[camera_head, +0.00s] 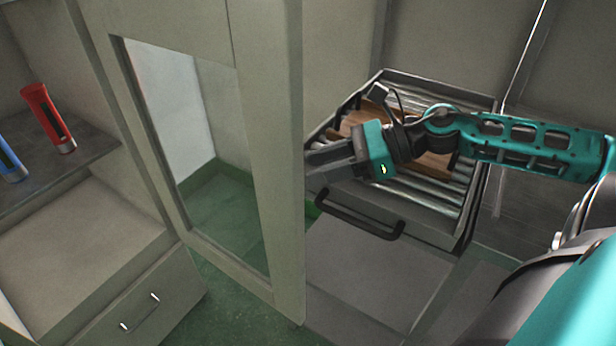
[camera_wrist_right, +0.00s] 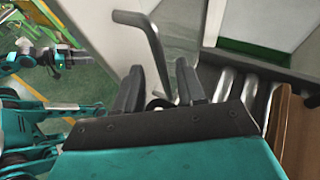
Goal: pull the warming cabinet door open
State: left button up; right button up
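The warming cabinet door (camera_head: 275,150), pale grey with a tall glass pane, stands swung open across the middle of the head view. It shows pale beside the fingers in the wrist view (camera_wrist_right: 100,35). My right gripper (camera_head: 318,157) is at the door's right edge, and its fingertips are partly hidden by the door. In the wrist view my right gripper (camera_wrist_right: 160,85) has its fingers apart, with the dark bent door handle (camera_wrist_right: 150,35) between them and gaps visible on both sides.
The cabinet shelf (camera_head: 85,150) at left holds a red tube (camera_head: 45,115) and a blue tube (camera_head: 8,160). A drawer (camera_head: 140,305) is below. Right of the door, a roller tray (camera_head: 470,205) with wooden boards and a dark front handle (camera_head: 360,218) sits beneath my right arm.

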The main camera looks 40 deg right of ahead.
jog(key=shift+b+x, duration=0.8)
jog(key=shift+x, duration=0.7)
grip_shut()
